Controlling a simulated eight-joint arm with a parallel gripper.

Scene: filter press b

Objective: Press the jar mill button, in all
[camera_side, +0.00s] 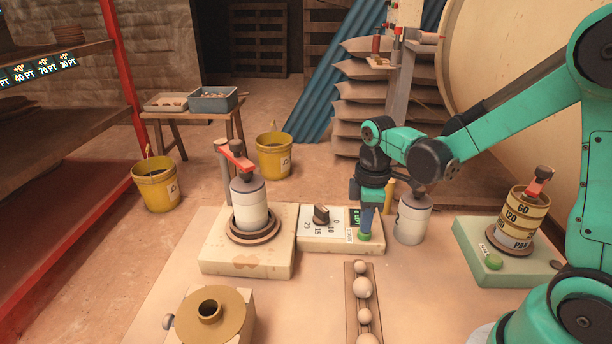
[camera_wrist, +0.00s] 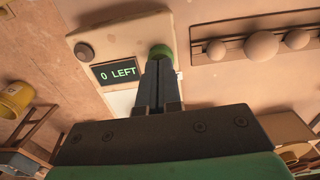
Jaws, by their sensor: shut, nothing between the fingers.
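The control box (camera_side: 317,239) has a black dial (camera_side: 321,215) with a numbered scale, a small green display and a green button (camera_side: 364,236) at its right end. In the wrist view the display (camera_wrist: 116,72) reads "0 LEFT" and the green button (camera_wrist: 161,50) shows just beyond my fingertips. A white jar (camera_side: 250,205) stands under a red clamp arm on the base joined to the box's left. My gripper (camera_side: 366,226) points down, shut and empty, right over the button; it also shows in the wrist view (camera_wrist: 161,65). I cannot tell whether the fingertips touch the button.
A grey-white canister (camera_side: 412,220) stands close right of my gripper. A green base (camera_side: 505,262) with a sieve stack (camera_side: 522,217) and its own green button (camera_side: 493,262) is farther right. A rail of pale balls (camera_side: 363,288) lies in front, a brown ring-topped block (camera_side: 212,318) front left.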

